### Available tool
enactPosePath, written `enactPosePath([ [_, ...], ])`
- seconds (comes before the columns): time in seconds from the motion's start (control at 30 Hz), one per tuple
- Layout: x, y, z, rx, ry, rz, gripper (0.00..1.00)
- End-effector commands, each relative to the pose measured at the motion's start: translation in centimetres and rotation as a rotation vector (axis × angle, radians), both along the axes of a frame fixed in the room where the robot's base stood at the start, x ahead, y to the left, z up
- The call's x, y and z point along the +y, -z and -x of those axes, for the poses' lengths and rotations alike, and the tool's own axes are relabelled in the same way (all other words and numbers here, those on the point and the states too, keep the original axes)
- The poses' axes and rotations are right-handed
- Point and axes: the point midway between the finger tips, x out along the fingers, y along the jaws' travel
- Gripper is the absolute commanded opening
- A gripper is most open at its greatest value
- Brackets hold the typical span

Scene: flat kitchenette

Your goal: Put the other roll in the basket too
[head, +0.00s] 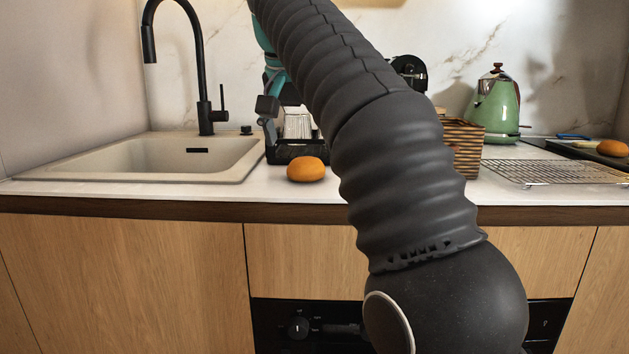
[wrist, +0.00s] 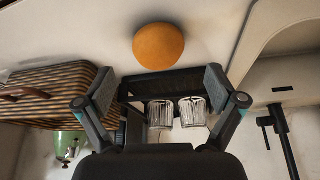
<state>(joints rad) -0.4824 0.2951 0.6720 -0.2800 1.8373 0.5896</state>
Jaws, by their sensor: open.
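An orange-brown roll (head: 306,169) sits on the white counter in front of the black dish rack; it also shows in the wrist view (wrist: 159,46). A second roll (head: 612,148) lies on a dark board at the far right. The striped wooden basket (head: 465,150) stands right of the first roll, partly hidden by my arm. In the wrist view the basket (wrist: 52,92) is at left, and its inside cannot be seen. My gripper (wrist: 160,88) is open and empty, its fingers spread apart, with the first roll beyond the fingertips. In the head view my arm hides part of the gripper.
The dish rack (head: 284,150) holds ribbed glasses (wrist: 162,113) close to the first roll. A sink (head: 90,160) with a black tap (head: 203,75) is at left. A green kettle (head: 495,103) and a wire rack (head: 560,172) are at right.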

Motion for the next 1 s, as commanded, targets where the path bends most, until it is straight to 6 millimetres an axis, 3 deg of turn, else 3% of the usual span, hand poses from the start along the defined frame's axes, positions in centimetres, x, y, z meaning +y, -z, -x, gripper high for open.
enactPosePath([
  [0.23, -0.3, 1.2, -0.5, 0.0, 0.002, 0.0, 0.94],
  [0.53, -0.8, 5.0, -2.0, 0.002, 0.002, 0.0, 0.94],
  [0.8, -0.8, 5.2, -2.3, 0.0, 0.002, -0.001, 0.94],
  [0.87, -0.8, 5.2, -2.3, 0.0, 0.002, -0.001, 0.84],
  [1.0, -0.8, 5.2, -2.3, 0.0, 0.002, -0.001, 0.49],
])
